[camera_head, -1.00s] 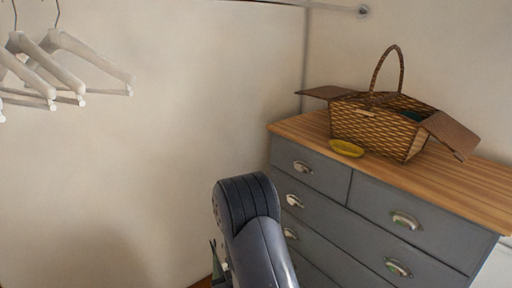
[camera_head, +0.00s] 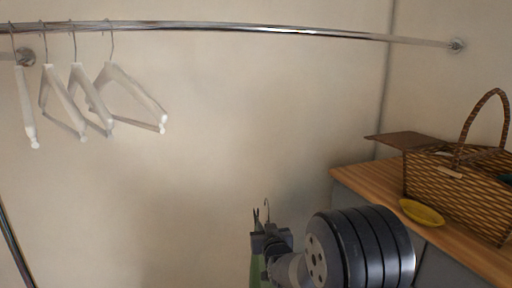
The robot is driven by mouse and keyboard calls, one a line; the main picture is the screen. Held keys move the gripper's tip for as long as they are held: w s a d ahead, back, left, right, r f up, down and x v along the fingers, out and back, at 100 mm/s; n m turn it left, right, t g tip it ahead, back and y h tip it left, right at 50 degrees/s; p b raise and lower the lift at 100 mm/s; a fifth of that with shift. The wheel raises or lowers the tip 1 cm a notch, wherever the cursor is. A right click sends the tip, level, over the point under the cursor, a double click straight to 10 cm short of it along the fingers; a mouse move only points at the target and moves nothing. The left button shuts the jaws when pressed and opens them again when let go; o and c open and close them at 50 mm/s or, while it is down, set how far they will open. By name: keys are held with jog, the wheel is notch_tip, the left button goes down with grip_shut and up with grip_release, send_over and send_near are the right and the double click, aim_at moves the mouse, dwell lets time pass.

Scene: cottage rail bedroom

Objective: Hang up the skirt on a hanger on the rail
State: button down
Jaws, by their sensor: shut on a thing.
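The metal rail (camera_head: 220,27) runs across the top of the view to a mount on the right wall. Several white hangers (camera_head: 135,98) hang from it at the left, with no clothing on them. My gripper (camera_head: 267,226) is low in the middle, well below the rail and to the right of these hangers. It is shut on a hanger, whose thin metal hook (camera_head: 267,204) sticks up above the jaws. A strip of green cloth, likely the skirt (camera_head: 257,272), shows below the gripper. Most of the cloth and the held hanger's body are hidden or out of frame.
A grey dresser with a wooden top (camera_head: 362,178) stands at the right. On it are an open wicker basket (camera_head: 455,190) with a tall handle and a yellow dish (camera_head: 421,212). The rail between the hangers and the right wall is bare.

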jog(key=s+a+r+n+y, duration=0.1)
jog(key=a+r, duration=0.2)
jog(key=r, duration=1.1)
jog(key=s+a+r, duration=0.1)
jog(key=a+r, duration=0.2)
jog(key=r, duration=1.1)
jog(key=s+d+r+y, duration=0.1)
jog(key=s+r, duration=1.9)
jog(key=r, duration=0.3)
jog(key=shift+s+n+g, duration=0.2)
jog(key=shift+n+g, duration=0.1)
jog(key=shift+n, duration=0.1)
jog(key=shift+r, duration=0.1)
